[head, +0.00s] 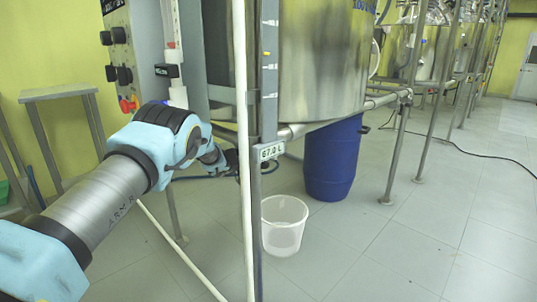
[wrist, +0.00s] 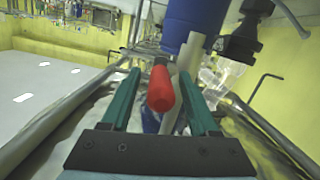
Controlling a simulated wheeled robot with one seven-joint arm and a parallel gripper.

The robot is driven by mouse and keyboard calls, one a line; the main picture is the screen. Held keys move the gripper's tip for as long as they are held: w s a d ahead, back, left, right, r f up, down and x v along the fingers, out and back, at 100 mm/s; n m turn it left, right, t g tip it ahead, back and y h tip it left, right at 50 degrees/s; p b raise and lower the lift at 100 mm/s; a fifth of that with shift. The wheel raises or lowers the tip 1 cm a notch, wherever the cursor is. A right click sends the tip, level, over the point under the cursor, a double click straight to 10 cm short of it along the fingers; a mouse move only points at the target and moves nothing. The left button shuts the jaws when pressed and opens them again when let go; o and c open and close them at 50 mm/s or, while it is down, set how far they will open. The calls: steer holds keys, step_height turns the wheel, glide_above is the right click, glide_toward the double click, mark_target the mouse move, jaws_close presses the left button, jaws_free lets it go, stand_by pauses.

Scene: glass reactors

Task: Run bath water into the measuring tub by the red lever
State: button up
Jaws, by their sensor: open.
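The red lever (wrist: 161,90) lies between the two green fingers of my gripper (wrist: 158,74) in the wrist view. The fingers stand apart on either side of it, and I see no clear contact. In the head view my gripper is by the pipe under the steel vessel (head: 325,70), largely hidden behind the upright posts, and the lever cannot be made out. The measuring tub (head: 284,226), a translucent white bucket, stands on the floor below and appears empty.
A blue barrel (head: 333,160) stands behind the tub. A white pole (head: 241,120) and a metal post (head: 255,230) rise in front of my gripper. A grey stand (head: 58,92) is at the left. Floor at the right is mostly clear, with a cable (head: 450,150) farther back.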

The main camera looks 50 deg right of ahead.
steer(key=a+r+p, duration=0.1)
steer(key=a, duration=0.9)
steer(key=shift+w+a+r+p, duration=0.3)
steer(key=shift+w+a+p, duration=0.05)
steer(key=shift+w, duration=0.05)
